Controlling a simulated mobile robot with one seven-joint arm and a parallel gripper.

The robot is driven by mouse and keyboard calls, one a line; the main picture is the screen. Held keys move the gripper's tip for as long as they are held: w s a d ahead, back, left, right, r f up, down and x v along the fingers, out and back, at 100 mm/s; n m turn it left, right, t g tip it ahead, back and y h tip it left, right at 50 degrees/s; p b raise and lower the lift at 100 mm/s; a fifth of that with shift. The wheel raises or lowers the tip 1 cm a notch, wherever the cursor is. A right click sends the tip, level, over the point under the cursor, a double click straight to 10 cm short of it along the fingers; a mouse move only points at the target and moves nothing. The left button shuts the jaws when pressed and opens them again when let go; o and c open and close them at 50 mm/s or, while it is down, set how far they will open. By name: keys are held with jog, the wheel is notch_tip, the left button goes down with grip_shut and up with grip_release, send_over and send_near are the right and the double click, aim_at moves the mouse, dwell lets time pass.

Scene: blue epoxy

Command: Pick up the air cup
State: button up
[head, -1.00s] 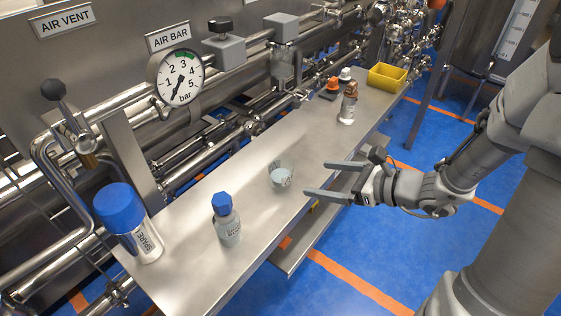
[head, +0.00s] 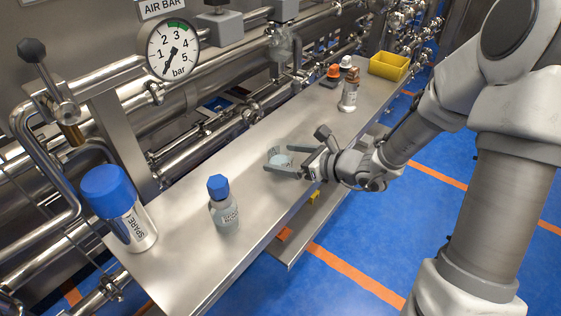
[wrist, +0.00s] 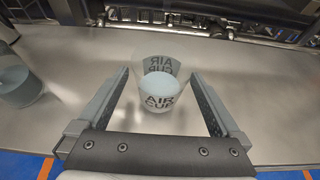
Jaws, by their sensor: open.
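The air cup (head: 281,160) is a small clear cup with pale blue contents, upright on the steel shelf (head: 190,222). In the wrist view the cup (wrist: 160,88) shows the dark label "AIR CUP". My gripper (head: 279,161) is open, with one finger on each side of the cup. In the wrist view my gripper's fingers (wrist: 158,88) stand apart left and right of the cup, with gaps between them and its wall. In the head view the fingers partly hide the cup.
A blue-capped bottle (head: 224,207) and a larger blue-capped canister marked SPARE (head: 120,208) stand to the left. Steel pipes run behind the shelf.

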jog(key=b+x, duration=0.1)
jog(key=x, duration=0.4)
jog(key=shift+r, duration=0.1)
jog(key=shift+c, duration=0.3)
jog(key=c, duration=1.4)
